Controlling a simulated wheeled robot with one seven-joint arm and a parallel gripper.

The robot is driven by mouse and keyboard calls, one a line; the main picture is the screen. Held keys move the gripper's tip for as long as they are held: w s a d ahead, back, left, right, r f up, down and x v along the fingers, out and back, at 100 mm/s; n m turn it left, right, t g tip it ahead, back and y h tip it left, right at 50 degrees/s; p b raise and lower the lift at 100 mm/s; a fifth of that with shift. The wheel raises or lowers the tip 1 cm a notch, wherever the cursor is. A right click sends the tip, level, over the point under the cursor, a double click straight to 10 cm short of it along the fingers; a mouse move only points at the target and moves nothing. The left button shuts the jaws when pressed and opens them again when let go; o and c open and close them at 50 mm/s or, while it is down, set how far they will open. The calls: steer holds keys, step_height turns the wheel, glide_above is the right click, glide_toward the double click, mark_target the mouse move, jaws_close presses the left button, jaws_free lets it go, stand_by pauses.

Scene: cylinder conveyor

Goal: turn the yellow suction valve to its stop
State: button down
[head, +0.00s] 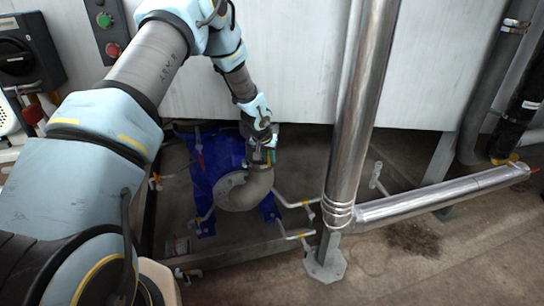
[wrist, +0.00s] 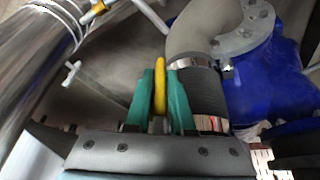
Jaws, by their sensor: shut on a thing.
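The yellow suction valve handle (wrist: 160,85) stands between the two teal fingers of my gripper (wrist: 163,98) in the wrist view. The fingers close on it from both sides, and its lower part is hidden between them. A grey curved pipe (wrist: 198,36) with a clamped dark sleeve (wrist: 205,92) rises just to the right of the fingers and runs to a blue pump (wrist: 262,75). In the head view my gripper (head: 270,155) reaches down beside the pipe elbow (head: 253,192); the handle is too small and covered there to make out.
A shiny vertical pipe (head: 355,110) and a foil-clad horizontal pipe (head: 430,196) stand right of my gripper. A pale panel (head: 290,75) hangs behind my arm. Thin white pipes with small handles (head: 297,203) lie near the pump. Open floor (head: 440,260) shows at the lower right.

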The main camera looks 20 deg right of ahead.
steer(key=shift+w+a+y, duration=0.1)
steer(key=shift+a+y, duration=0.2)
stand_by(0.4)
steer(key=c, duration=0.8)
jaws_free()
steer(key=shift+d, duration=0.1)
steer(key=b+v, duration=0.1)
steer(key=v, duration=0.9)
steer(key=shift+r, duration=0.3)
